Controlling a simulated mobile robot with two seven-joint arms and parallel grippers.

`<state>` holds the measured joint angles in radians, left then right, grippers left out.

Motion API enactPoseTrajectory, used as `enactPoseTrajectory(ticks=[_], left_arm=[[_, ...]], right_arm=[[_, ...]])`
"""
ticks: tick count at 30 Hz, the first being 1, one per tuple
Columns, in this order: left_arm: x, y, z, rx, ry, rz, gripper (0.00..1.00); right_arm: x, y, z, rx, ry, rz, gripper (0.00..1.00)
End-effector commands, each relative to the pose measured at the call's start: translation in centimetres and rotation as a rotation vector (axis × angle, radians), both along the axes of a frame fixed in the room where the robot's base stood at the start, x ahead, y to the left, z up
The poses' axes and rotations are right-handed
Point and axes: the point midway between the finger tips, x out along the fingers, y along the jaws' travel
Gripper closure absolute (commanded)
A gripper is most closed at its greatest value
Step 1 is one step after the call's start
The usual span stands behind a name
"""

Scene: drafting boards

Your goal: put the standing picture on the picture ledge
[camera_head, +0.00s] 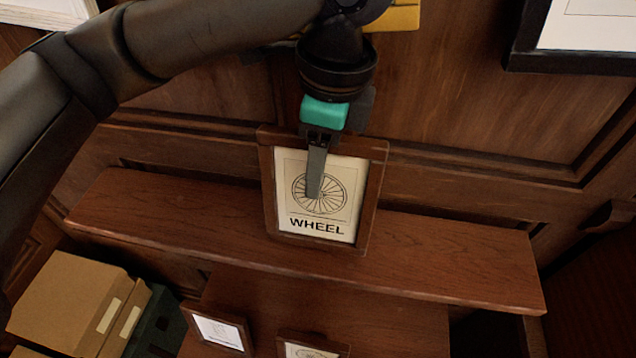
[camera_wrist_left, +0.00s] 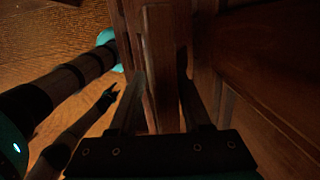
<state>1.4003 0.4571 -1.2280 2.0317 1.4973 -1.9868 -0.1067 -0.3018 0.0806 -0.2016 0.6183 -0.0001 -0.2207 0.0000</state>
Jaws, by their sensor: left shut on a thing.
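The standing picture (camera_head: 345,205) has a brown wooden frame and a spoked wheel drawn over the word WHEEL. My left gripper (camera_head: 316,185) is shut on its upper part, one finger across the front. The picture is nearly upright, tilted slightly. Its lower edge overlaps the brown picture ledge (camera_head: 450,258) in the head view; I cannot tell whether it touches. In the left wrist view the frame's edge (camera_wrist_left: 163,70) is between the fingers (camera_wrist_left: 158,95).
Below the ledge are two small framed pictures, one on the left (camera_head: 218,332) and one near the middle (camera_head: 308,349). Cardboard boxes (camera_head: 70,305) are at lower left. A panelled wooden wall (camera_head: 470,110) is behind. The ledge is bare on both sides of the picture.

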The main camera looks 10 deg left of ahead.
Motion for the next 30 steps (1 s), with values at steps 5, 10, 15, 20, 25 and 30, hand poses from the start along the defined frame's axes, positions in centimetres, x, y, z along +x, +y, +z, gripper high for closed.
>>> enactPoseTrajectory(ticks=[5,10,15,20,25,30], left_arm=[[0.0,0.1,-2.8,0.002,0.003,0.001,1.00],[0.0,0.0,-4.0,0.001,0.000,0.000,1.00],[0.0,0.0,-3.9,0.001,0.000,-0.001,1.00],[0.0,0.0,-4.2,0.001,0.001,-0.001,1.00],[0.0,0.0,-4.2,0.002,0.002,-0.001,0.34],[0.0,0.0,-4.2,0.002,0.002,-0.001,0.21]], right_arm=[[0.2,0.0,-0.2,0.001,-0.004,0.000,0.50],[0.2,0.0,-0.2,0.001,-0.005,-0.001,0.50],[0.3,0.0,-0.2,0.001,-0.005,-0.001,0.50],[0.3,0.0,-0.1,0.000,-0.006,-0.002,0.50],[0.3,0.0,-0.1,0.000,-0.006,-0.002,0.50],[0.3,0.0,-0.1,0.001,-0.006,-0.003,0.50]])
